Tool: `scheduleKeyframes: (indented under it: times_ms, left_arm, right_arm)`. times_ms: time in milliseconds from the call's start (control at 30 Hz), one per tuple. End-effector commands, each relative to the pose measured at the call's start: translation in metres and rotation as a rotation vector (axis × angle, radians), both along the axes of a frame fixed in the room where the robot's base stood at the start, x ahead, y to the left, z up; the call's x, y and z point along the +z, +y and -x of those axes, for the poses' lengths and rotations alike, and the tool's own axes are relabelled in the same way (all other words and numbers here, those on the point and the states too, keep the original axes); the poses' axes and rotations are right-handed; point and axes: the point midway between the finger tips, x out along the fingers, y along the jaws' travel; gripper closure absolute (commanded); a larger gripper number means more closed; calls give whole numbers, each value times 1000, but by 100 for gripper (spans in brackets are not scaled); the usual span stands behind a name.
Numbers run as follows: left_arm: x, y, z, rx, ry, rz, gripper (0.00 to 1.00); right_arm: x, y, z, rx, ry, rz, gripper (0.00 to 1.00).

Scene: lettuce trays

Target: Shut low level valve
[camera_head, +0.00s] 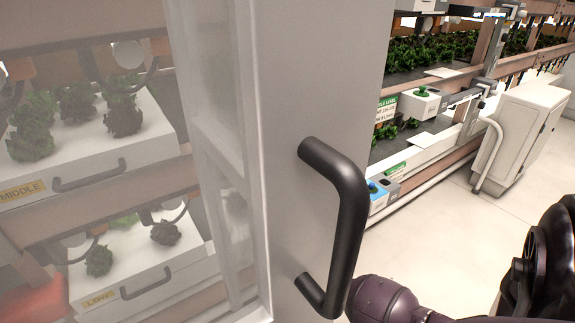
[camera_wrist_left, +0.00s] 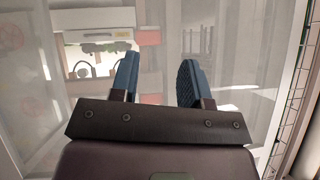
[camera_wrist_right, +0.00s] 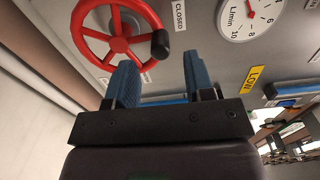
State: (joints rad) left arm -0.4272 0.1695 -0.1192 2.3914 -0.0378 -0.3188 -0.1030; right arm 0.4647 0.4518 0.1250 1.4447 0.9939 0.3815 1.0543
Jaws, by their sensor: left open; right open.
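A red valve wheel (camera_wrist_right: 119,42) with a black knob (camera_wrist_right: 160,44) shows in the right wrist view, on a grey panel. A "CLOSED" label (camera_wrist_right: 179,15) sits beside it, and a yellow "LOW" label (camera_wrist_right: 253,79) is further right. My right gripper (camera_wrist_right: 160,76) is open and empty, with its fingertips just below the wheel and knob in that picture; I cannot tell whether they touch. My left gripper (camera_wrist_left: 157,75) is open and empty before a hazy, see-through surface. Neither gripper's fingers show in the head view.
A round L/min gauge (camera_wrist_right: 251,14) is right of the wheel. In the head view, a door with a black handle (camera_head: 347,220) stands close in front. Behind its glass are the MIDDLE tray (camera_head: 150,165) and LOW tray (camera_head: 150,270). A white cabinet (camera_head: 525,130) stands right, beyond clear floor.

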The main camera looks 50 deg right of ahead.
Motion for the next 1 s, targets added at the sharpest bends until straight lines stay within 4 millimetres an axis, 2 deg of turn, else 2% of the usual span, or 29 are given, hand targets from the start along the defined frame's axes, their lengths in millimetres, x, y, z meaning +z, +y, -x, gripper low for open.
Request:
scheduleKeyframes:
  times_ms: [100,300,1000]
  left_arm:
    - [2,0,-1,-5,7,-8,57]
    - [2,0,-1,-11,20,-17,57]
    - [1,0,-1,-17,25,-19,57]
  right_arm:
    - [3,4,18,0,-2,-1,52]
    - [1,9,35,0,-1,-1,52]
    - [0,10,40,2,2,3,52]
